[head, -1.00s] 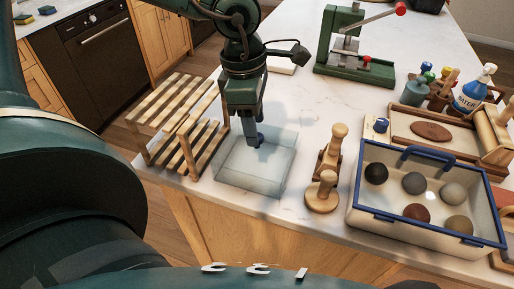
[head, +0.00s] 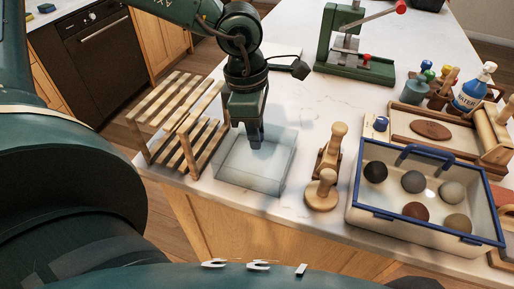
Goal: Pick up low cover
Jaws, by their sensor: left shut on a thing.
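The low cover (head: 238,175) is a clear, box-shaped lid resting on the light countertop, just right of the wooden slatted rack in the head view. My left gripper (head: 256,143) points straight down over the middle of the cover. Its jaws are shut on the cover's top grip, which the fingers hide. I cannot see a gap between the cover and the counter. My right gripper is not in view.
A slatted wooden rack (head: 188,148) stands close on the left. Wooden knobbed tools (head: 322,190) stand on the right, before a blue-rimmed tray (head: 440,240) of clay balls. A green press (head: 345,65) stands behind. The counter's front edge is near.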

